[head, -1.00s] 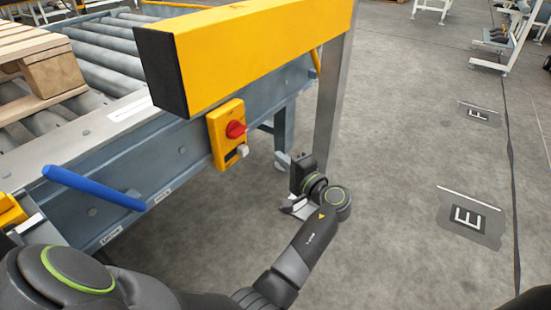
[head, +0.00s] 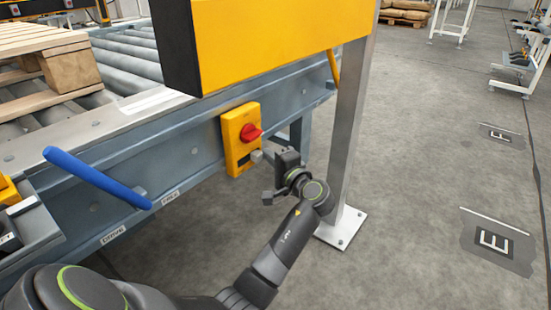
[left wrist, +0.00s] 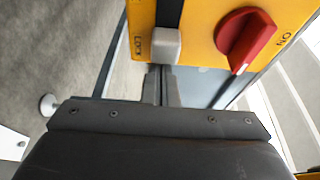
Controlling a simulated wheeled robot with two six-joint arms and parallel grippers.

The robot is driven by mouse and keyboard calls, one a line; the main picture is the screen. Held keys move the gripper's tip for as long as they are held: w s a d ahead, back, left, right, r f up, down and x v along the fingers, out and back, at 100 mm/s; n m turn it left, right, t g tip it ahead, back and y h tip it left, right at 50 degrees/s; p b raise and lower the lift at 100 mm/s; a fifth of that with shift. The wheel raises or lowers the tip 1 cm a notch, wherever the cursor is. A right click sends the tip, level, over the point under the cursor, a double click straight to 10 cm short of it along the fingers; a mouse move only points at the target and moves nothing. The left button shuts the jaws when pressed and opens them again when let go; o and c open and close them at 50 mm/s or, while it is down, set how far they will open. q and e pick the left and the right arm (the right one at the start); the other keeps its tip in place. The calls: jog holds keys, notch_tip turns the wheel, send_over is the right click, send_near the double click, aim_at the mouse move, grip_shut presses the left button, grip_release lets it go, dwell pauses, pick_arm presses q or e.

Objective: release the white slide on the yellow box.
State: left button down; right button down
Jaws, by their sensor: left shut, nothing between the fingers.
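The yellow box (head: 233,157) is mounted on the conveyor's blue-grey side. It carries a red knob (head: 251,133). The white slide (head: 257,155) is at the box's lower right in the head view. In the left wrist view the white slide (left wrist: 165,46) sits at the end of a dark slot, beside the word LOCK, with the red knob (left wrist: 245,38) to its right. My left gripper (left wrist: 160,76) is shut and empty, its fingertips just below the slide in that view. I cannot tell whether they touch it. My right gripper is not in view.
A large yellow beam (head: 280,38) on a grey post (head: 352,130) stands above and right of my left arm. A blue handle (head: 97,178) sticks out at the left. A wooden pallet (head: 40,65) rests on the rollers. Floor at right is mostly open.

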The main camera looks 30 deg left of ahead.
aim_at(257, 162)
pick_arm(q)
jog(key=shift+s, duration=0.2)
jog(key=s+p, duration=0.2)
jog(key=shift+s+a+r+p, duration=0.15)
jog(key=shift+s+p, duration=0.1)
jog(key=shift+p, duration=0.15)
jog(key=shift+s+p, duration=0.35)
jog(key=shift+s, duration=0.2)
jog(key=shift+f, duration=0.25)
